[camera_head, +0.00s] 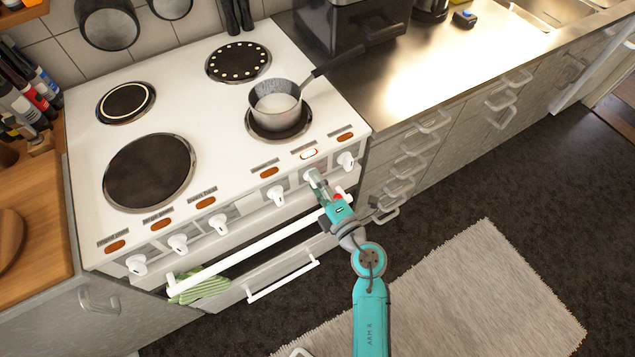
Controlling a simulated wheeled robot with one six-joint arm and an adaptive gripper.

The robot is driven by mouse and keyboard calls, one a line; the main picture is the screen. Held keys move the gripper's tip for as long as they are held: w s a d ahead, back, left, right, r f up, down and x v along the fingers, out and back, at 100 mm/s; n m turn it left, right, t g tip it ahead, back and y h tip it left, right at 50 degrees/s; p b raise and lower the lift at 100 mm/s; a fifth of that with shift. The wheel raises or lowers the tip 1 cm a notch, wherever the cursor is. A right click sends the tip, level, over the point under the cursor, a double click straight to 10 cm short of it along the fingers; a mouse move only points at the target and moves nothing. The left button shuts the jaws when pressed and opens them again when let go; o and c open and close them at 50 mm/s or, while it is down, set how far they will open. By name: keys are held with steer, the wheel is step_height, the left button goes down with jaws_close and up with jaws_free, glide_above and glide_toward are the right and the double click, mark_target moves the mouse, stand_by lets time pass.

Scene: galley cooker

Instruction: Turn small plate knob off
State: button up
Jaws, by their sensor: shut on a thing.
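The white cooker (85,215) has a row of white knobs along its front. My gripper (314,180) is at the second knob from the right (308,174) and is shut on it, partly covering it. The knob's pointer direction is hard to tell behind the fingers. The indicator (308,154) above this knob looks brighter than the other orange ones. A small plate (279,132) at the front right has a grey saucepan (275,104) with pale liquid on it.
The rightmost knob (346,161) and another knob (275,196) flank my gripper. The white oven rail (235,258) runs below, with a green striped towel (203,288) at its left. The saucepan handle (338,61) points over the steel worktop (430,75). A pale rug (460,290) lies on the floor.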

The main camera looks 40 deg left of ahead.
steer(key=shift+w+r, duration=0.1)
steer(key=o, duration=1.2)
steer(key=shift+c, duration=0.2)
steer(key=v, duration=1.2)
steer(key=s+d+r+m+t+h, duration=0.3)
steer(key=s+d+m+h, duration=0.5)
steer(key=s+d+m, duration=0.5)
steer(key=s+d+r+m+t+h, duration=0.3)
steer(key=s+d+m+t+h, duration=0.2)
steer(key=s+d+m, duration=0.8)
steer(key=d+m+h, duration=0.3)
steer(key=d+m, duration=0.2)
steer(key=d, duration=0.2)
steer(key=shift+m+h, duration=0.3)
